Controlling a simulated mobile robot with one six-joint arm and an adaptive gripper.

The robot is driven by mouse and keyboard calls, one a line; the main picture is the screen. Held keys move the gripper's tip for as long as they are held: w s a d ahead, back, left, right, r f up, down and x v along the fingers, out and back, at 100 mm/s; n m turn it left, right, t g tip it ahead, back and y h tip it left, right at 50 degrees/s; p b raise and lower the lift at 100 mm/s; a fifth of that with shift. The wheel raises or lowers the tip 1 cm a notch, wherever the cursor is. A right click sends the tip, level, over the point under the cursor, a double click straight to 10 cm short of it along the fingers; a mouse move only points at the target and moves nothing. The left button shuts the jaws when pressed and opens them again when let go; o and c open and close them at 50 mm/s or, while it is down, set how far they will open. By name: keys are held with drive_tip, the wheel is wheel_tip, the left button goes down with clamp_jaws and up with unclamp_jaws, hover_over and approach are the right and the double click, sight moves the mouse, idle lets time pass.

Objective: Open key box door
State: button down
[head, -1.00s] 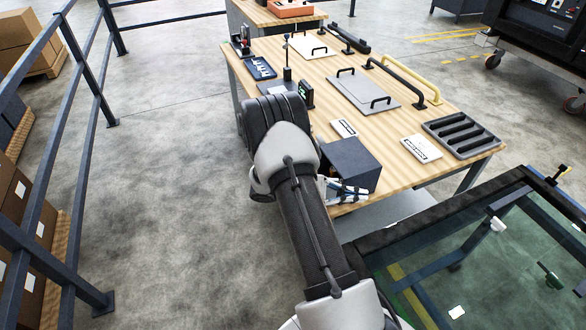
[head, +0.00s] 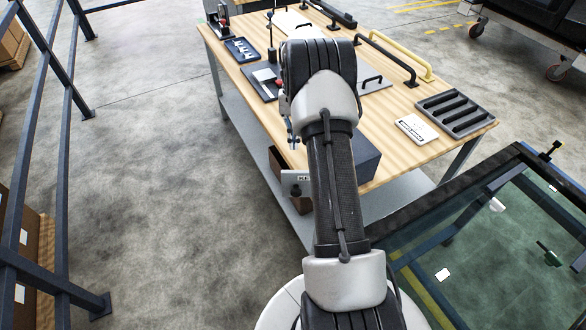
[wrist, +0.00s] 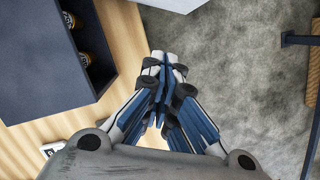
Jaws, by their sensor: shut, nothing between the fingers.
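The key box is a dark blue-grey box (head: 368,158) on the front end of the wooden table, partly hidden behind my arm in the head view. In the wrist view its open side (wrist: 50,60) shows at the upper left, with round brown-and-black items inside. A light panel edge (wrist: 172,4) also shows at the top of the wrist view. My gripper (wrist: 157,62) is shut and empty, apart from the box and panel; in the head view my arm mostly hides it.
A glass panel in a dark frame (head: 480,235) lies at the right. A railing (head: 70,70) stands left, with clear floor between.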

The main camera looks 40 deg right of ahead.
sight(293, 195)
drive_tip(key=s+a+f+b, duration=0.3)
drive_tip(key=s+a+f, duration=0.1)
drive_tip(key=f, duration=0.3)
drive_tip(key=shift+s+f, duration=0.25)
drive_tip(key=shift+f, duration=0.1)
drive_tip(key=shift+s+a+n, duration=0.25)
drive_tip(key=shift+a+n, duration=0.15)
drive_tip(key=shift+s+a+r+n+p, duration=0.1)
drive_tip(key=shift+s+a+n+p, duration=0.35)
drive_tip(key=shift+a+n, duration=0.15)
drive_tip(key=s+a+n+h+p, duration=0.1)
drive_tip(key=s+a+n, duration=0.1)
drive_tip(key=n, duration=0.1)
drive_tip(key=shift+s+a+g+p, duration=0.25)
drive_tip(key=shift+a+g+p, duration=0.05)
drive_tip(key=shift+s+a+n+h+p, duration=0.25)
drive_tip(key=shift+s+a+n, duration=0.15)
drive_tip(key=shift+s+n, duration=0.35)
drive_tip(key=shift+s+a+n+h+p, duration=0.15)
drive_tip(key=shift+s+a+n+p, duration=0.2)
drive_tip(key=shift+s+n, duration=0.35)
